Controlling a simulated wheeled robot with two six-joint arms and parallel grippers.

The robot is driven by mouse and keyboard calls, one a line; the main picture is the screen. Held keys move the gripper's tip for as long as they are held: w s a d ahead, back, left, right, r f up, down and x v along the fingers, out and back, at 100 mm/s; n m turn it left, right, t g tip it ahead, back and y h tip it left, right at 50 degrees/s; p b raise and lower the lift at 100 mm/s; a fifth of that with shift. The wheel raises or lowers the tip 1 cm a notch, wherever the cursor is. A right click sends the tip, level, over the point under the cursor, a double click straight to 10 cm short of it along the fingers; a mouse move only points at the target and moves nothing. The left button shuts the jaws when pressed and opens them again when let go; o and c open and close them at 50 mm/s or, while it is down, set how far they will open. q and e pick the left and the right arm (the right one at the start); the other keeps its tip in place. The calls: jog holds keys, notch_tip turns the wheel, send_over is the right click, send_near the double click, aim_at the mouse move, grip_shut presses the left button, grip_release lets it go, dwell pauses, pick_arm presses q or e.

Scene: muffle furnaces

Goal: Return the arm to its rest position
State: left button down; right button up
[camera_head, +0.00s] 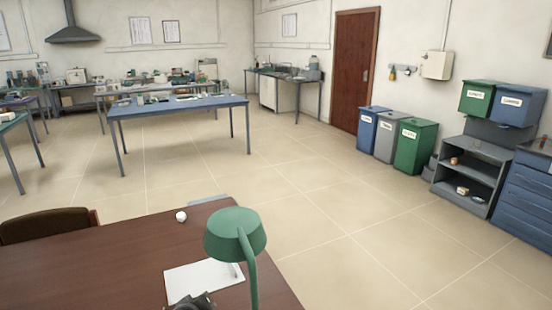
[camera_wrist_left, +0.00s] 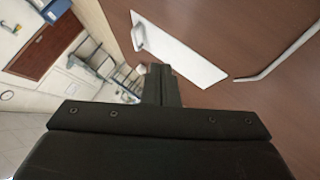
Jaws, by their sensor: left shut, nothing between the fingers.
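My left gripper (camera_wrist_left: 160,85) shows in the left wrist view with its two dark fingers together and nothing between them. It is over a brown desk surface (camera_wrist_left: 225,30), beside a white sheet (camera_wrist_left: 185,52) with a small grey piece on its near corner. In the head view the brown desk (camera_head: 90,262) fills the lower left, with the white sheet (camera_head: 195,279) on it. A dark shape (camera_head: 195,302) is cut off at the bottom edge there; I cannot tell for sure that it is my gripper. My right gripper is not in view.
A green desk lamp (camera_head: 236,235) stands at the desk's right side. A small white object (camera_head: 181,216) lies near the far edge. A brown chair (camera_head: 45,224) is at the left. A blue-topped table (camera_head: 180,106) and bins (camera_head: 415,146) stand farther off, with open floor between.

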pick_arm(q)
jog(key=s+a+f+m+g+y, duration=0.15)
jog(key=s+a, duration=0.25)
jog(key=s, duration=0.6)
jog(key=s+a+f+m+g, duration=0.2)
jog(key=s+a, duration=0.1)
jog(key=s, duration=0.7)
jog(key=s+a+r+m+g+y, duration=0.1)
jog(key=s+a+r+m+g, duration=0.1)
jog(key=s, duration=0.9)
jog(key=s+a+r+m+g, duration=0.1)
jog(key=s+r+m, duration=0.1)
jog(key=s, duration=0.8)
notch_tip(320, 180, down, 23)
jog(key=a+g, duration=0.1)
jog(key=a, duration=0.1)
jog(key=s+d+f+g+b, duration=0.1)
jog(key=s+f, duration=1.4)
jog(key=f, duration=0.3)
jog(key=shift+d+f+g, duration=0.2)
jog(key=shift+d+g, duration=0.05)
jog(key=shift+g, duration=0.1)
